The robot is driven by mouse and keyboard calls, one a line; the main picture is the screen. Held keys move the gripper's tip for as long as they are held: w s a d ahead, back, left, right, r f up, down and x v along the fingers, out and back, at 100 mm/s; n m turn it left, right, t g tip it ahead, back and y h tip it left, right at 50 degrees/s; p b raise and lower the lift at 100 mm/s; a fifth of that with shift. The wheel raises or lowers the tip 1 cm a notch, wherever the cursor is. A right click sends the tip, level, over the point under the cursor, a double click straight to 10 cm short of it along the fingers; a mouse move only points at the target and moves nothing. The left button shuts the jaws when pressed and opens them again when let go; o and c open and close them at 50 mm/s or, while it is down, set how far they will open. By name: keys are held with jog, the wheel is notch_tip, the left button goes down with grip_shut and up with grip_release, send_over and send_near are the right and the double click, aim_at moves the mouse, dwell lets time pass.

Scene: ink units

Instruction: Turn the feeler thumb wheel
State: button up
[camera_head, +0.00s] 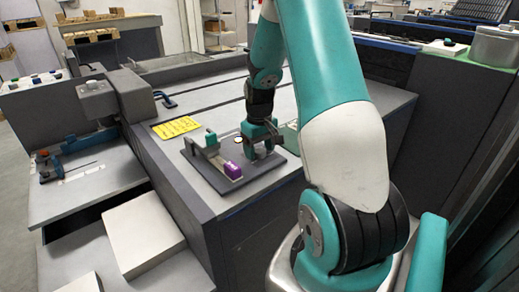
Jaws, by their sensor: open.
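A dark flat plate (283,172) lies on the grey bench top near its front left corner. On it stands a small grey fixture (210,153) with a green knob-like part on top and a purple block (232,171) at its near end. My gripper (259,153) is teal and dark, points down over the right part of the plate, and is open. It is to the right of the purple block and apart from it. The feeler thumb wheel cannot be made out clearly; the fingers may hide it. Whether the fingers touch anything cannot be told.
A yellow card (176,127) lies behind the plate on the bench (211,93). A dark grey machine housing (132,96) stands at the left. White paper stacks (143,232) are at the lower left. My arm covers the right of the bench.

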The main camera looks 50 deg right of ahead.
aim_at(259, 150)
jog(key=c, duration=0.9)
jog(key=shift+r+m+p, duration=0.15)
jog(key=shift+m+p, duration=0.7)
jog(key=shift+m, duration=1.25)
jog(key=o, duration=0.9)
notch_tip(259, 150, up, 17)
jog(key=p, duration=0.1)
jog(key=shift+p, duration=0.3)
